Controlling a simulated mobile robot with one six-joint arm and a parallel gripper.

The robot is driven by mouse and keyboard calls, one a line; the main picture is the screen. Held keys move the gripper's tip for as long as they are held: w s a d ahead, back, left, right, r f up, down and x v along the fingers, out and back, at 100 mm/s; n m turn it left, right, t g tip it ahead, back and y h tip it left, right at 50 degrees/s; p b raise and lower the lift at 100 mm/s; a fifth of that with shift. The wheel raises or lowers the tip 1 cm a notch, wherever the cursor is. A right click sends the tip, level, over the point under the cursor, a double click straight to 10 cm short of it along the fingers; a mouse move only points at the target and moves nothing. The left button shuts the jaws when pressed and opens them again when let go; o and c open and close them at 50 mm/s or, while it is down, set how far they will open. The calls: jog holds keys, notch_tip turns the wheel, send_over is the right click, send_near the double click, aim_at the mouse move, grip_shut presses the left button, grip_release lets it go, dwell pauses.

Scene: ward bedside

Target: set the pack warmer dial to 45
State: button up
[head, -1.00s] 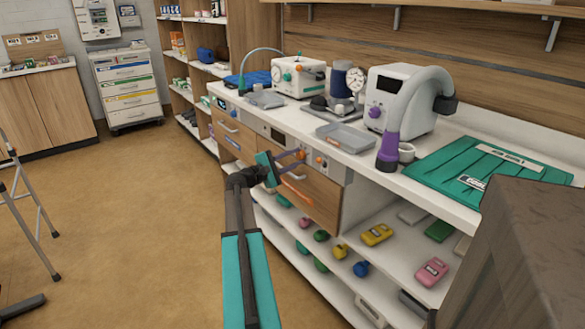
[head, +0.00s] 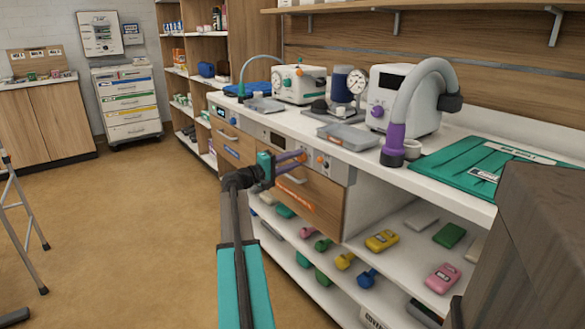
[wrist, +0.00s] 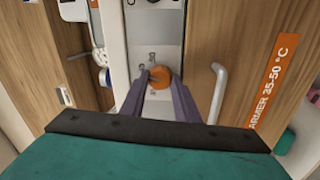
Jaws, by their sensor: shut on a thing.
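The pack warmer dial is a round orange knob (wrist: 160,75) on a light grey control panel (wrist: 157,42). Small printed marks sit beside it, too small to read surely. My gripper (wrist: 158,82) reaches the panel with its purple fingers on either side of the dial and is shut on it. In the head view my gripper (head: 304,156) is at the grey front panel (head: 322,162) under the counter, and the fingers partly cover that area. The warmer drawer (head: 325,198) has a wood front with an orange label (wrist: 274,82) reading "WARMER 25-50 °C".
A drawer handle (wrist: 217,92) stands out just right of the dial. The counter above holds a grey tray (head: 346,137), a white machine with a thick grey hose (head: 435,75) and a green mat (head: 465,172). An open shelf below holds several coloured packs.

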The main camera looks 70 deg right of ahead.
jog(key=shift+w+d+r+m, duration=0.1)
jog(key=shift+w+r+m, duration=0.1)
jog(key=shift+m, duration=0.1)
jog(key=o, duration=1)
jog(key=shift+f, duration=0.1)
jog(key=shift+o, duration=0.2)
jog(key=shift+s, duration=0.1)
jog(key=shift+a+f, duration=0.1)
jog(key=shift+a, duration=0.1)
jog(key=p+v, duration=0.1)
jog(key=v, duration=1.2)
jog(key=shift+a+p, duration=0.2)
jog(key=shift+p, duration=0.15)
